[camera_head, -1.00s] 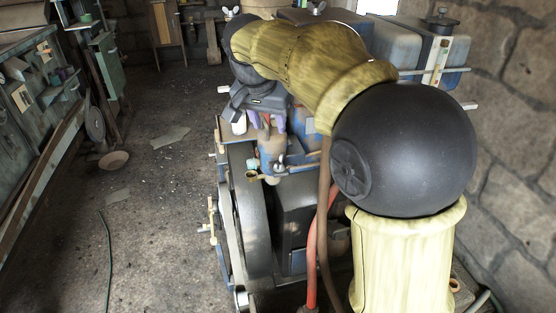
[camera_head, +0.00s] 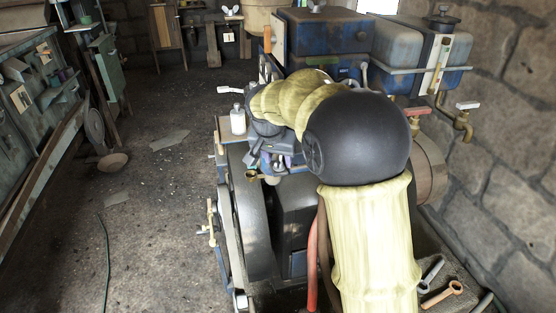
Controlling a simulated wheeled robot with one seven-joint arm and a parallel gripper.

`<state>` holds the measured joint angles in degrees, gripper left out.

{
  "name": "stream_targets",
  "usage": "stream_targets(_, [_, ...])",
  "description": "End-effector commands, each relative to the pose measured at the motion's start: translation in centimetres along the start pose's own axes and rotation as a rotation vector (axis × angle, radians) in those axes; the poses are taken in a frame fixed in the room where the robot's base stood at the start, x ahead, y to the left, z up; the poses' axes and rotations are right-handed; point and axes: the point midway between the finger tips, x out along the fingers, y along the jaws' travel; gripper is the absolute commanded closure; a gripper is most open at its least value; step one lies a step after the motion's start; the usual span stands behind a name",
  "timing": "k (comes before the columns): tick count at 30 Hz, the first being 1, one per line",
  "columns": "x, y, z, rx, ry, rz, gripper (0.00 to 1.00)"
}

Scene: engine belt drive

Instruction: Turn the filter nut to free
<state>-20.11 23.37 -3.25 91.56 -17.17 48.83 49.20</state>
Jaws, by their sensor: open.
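My gripper (camera_head: 279,158) is partly visible in the head view, pointing down over the left part of the engine, above its big dark flywheel. My arm covers much of it. Its jaws are open, and I see nothing held in them. Small blue and brass engine parts, including a brass ring (camera_head: 252,175), sit just below and left of it. I cannot pick out the filter nut with certainty; it may be hidden under my gripper and forearm. Whether the fingers stand around a nut or touch one cannot be told.
A white bottle (camera_head: 238,121) stands on a ledge left of my arm. A blue box (camera_head: 318,38) and a blue-grey tank (camera_head: 421,55) stand behind. Wrenches (camera_head: 440,294) lie at lower right. A stone wall bounds the right; the floor at left is mostly clear.

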Motion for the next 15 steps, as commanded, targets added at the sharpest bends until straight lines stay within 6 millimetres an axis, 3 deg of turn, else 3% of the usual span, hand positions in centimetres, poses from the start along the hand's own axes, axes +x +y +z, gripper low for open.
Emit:
stream_targets(11, [0.72, 0.01, -0.03, 0.000, 0.001, -0.001, 0.57])
stream_targets(15, [0.71, 0.00, -0.03, 0.000, 0.001, -0.001, 0.85])
